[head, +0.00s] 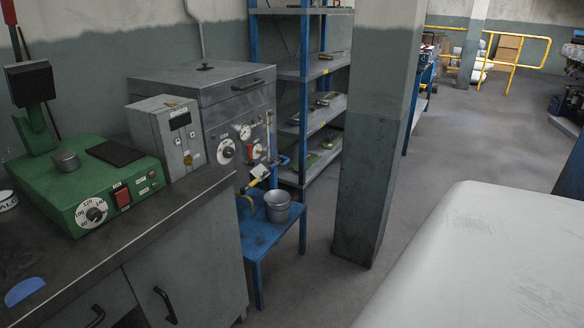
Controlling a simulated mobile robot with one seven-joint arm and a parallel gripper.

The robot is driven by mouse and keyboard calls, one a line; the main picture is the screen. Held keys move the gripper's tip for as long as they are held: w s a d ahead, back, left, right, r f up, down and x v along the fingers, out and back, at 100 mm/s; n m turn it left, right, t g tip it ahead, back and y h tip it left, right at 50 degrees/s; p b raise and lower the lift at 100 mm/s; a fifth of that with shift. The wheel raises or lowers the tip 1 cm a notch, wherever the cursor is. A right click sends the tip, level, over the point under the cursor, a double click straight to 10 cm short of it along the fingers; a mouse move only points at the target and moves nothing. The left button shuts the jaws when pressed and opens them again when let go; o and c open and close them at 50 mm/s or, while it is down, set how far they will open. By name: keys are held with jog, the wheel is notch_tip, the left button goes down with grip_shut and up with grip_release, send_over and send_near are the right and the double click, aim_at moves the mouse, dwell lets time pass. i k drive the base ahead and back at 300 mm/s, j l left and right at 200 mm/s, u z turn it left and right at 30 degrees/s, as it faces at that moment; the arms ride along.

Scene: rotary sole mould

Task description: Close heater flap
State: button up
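A green bench unit (88,187) stands on the counter at the left. It has a numbered dial (95,214), a red switch (122,197) and a flat black plate (116,152) on top. At its back a green arm (37,128) stands up, carrying a thick black block (30,83) raised clear of the plate. Behind it is a large grey metal cabinet (243,108) with gauges on its front; its top lid (200,75) lies flat, with a dark handle. No label tells which is the heater flap. My gripper is not in view.
The dark counter (140,245) has drawers below. A small grey control box (165,135) stands beside the green unit. A blue stand (258,240) holds a metal bucket (277,205). Shelves (312,110) and a thick pillar (375,150) stand beyond. Open floor (470,140) lies behind the pillar.

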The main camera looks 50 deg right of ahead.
aim_at(260, 173)
jog(key=l+z, duration=0.1)
jog(key=z, duration=1.2)
jog(key=i+l, duration=0.25)
jog(key=i+l+u, duration=0.15)
jog(key=i+l, duration=0.4)
jog(key=l, duration=0.2)
jog(key=i+l+u, duration=0.1)
jog(key=i+l, duration=0.15)
jog(key=i+l+u, duration=0.1)
jog(key=i+l, duration=0.15)
jog(key=l, duration=0.2)
jog(key=i+l, duration=0.25)
jog(key=l, duration=0.15)
jog(key=i+l+u, duration=0.1)
jog(key=l, duration=0.3)
jog(key=i, duration=0.1)
